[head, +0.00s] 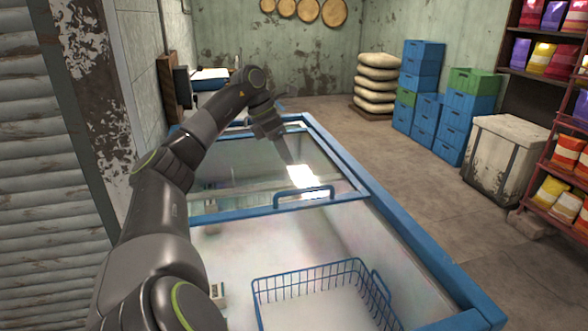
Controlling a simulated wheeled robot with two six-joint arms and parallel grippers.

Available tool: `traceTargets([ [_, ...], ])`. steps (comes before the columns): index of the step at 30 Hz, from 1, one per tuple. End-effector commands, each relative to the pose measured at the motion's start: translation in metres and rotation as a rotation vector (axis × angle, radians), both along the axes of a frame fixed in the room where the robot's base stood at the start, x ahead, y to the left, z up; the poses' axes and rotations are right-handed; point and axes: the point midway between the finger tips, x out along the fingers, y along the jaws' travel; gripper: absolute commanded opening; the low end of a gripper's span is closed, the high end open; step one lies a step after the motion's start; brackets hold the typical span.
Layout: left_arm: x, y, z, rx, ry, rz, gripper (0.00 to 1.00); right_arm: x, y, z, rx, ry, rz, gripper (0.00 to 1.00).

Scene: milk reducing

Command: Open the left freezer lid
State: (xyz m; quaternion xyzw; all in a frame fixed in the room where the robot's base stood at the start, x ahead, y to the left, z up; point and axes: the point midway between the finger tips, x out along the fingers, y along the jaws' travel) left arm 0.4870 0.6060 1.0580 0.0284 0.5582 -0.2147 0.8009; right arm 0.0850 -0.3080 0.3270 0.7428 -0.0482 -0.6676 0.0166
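A chest freezer with a blue rim (380,205) fills the lower middle of the head view. A glass lid with a blue frame (235,215) covers its far part. A blue handle (303,193) stands on the lid's near edge. My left gripper (289,161) points down over the far glass, beyond the handle and apart from it. Its fingers appear as one narrow dark shape, so I cannot tell whether they are open or shut. My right gripper is not in view.
A blue wire basket (325,279) sits in the near part of the freezer. Blue and green crates (465,115), a worn white chest (502,155) and stacked sacks (377,82) stand beyond. Shelves with colourful bags (568,150) are at right. The floor right of the freezer is clear.

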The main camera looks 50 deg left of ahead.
Motion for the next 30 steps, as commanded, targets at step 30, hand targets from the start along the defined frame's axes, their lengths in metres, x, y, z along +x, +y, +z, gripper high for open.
traceTargets([
  [30, -0.023, 0.026, 0.074, 0.0, 0.0, 0.0, 0.35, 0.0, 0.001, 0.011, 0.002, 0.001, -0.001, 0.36],
])
